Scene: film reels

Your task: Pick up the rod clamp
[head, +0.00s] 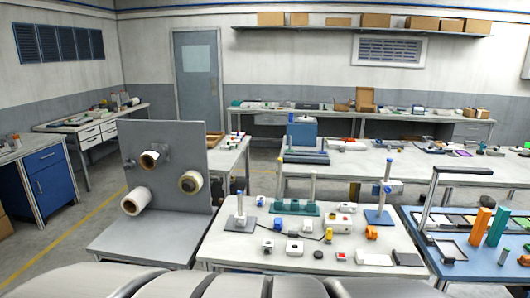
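I cannot tell for certain which piece is the rod clamp; the parts are small at this distance. A rod stand with a blue base (379,216) stands at the right of the white front table (225,243), with a blue and white fitting (386,187) on its upright rod. A second rod stand with a grey base (240,222) stands at the table's left. My gripper is not in view.
A grey upright panel (165,220) with film rolls on pegs stands left of the table. A green rack (297,208) with posts is at the table's back. A blue table (465,265) with a black frame and orange blocks adjoins at right. Open floor shows at far left.

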